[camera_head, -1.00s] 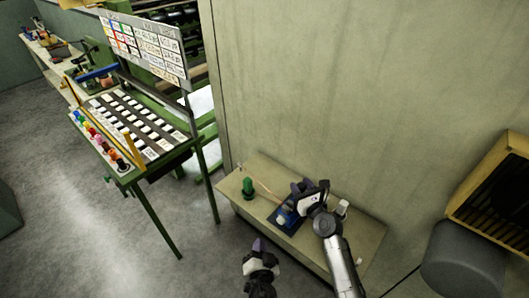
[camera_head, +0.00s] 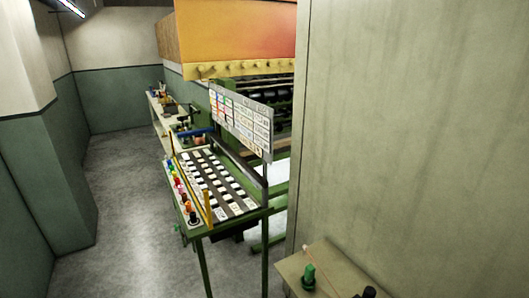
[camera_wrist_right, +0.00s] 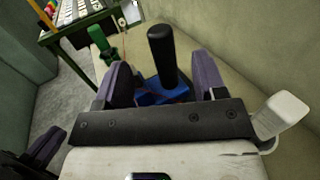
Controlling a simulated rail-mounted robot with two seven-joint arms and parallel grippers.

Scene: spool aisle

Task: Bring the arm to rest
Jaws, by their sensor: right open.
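My right gripper (camera_wrist_right: 163,85) shows in the right wrist view with its two purple-grey fingers apart. A black upright handle (camera_wrist_right: 162,55) on a blue base (camera_wrist_right: 160,92) stands beyond and between the fingers, with no clear grip on it. Part of my left gripper (camera_wrist_right: 42,152) shows as dark purple-grey pieces at the lower left of that view; its jaw opening cannot be made out. In the head view neither gripper can be identified; a small dark shape sits at the bottom edge, too cut off to tell.
A green sample stand (camera_head: 222,190) is farther back; grey floor (camera_head: 125,215) is open left.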

